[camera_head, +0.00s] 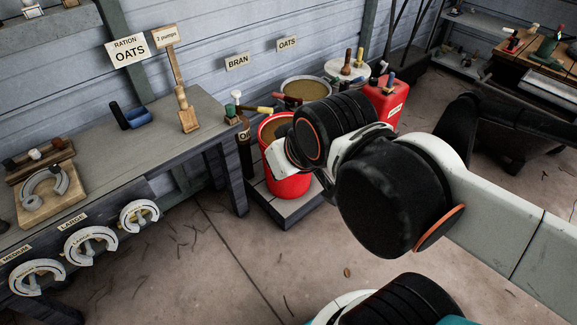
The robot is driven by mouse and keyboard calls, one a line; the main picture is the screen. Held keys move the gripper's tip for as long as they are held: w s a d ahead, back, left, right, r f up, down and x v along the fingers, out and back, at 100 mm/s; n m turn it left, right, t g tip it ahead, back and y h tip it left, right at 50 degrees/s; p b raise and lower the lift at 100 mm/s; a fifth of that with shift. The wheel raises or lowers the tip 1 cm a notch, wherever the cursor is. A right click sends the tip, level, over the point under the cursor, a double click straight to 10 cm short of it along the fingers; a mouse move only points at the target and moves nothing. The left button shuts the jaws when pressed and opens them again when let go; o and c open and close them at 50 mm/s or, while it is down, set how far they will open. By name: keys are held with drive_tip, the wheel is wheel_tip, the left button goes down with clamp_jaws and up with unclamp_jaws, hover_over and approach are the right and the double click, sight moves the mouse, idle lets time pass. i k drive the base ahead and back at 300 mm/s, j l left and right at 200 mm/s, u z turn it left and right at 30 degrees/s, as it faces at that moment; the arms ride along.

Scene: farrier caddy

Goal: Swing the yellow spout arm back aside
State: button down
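A short yellow spout arm (262,109) sticks out sideways from a dark upright pump (243,136) with a pale knob on top. It points right, towards the rim of a red bucket (287,185) with brown contents. My arm crosses the picture from the right, and its black-and-white wrist covers the bucket's right part. The fingers of my gripper do not show, so I cannot tell whether they touch anything.
A grey bench (172,122) on the left holds a blue-black tool (133,116) and an upright wooden stand (181,85). Behind the bucket are a grain tub (306,90) and a red can (385,103). The bucket stands on a low platform (285,207). The floor in front is mostly clear.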

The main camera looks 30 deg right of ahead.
sight(264, 110)
drive_tip(key=i+l+u, duration=0.3)
drive_tip(key=i+l, duration=0.55)
drive_tip(key=l, duration=0.1)
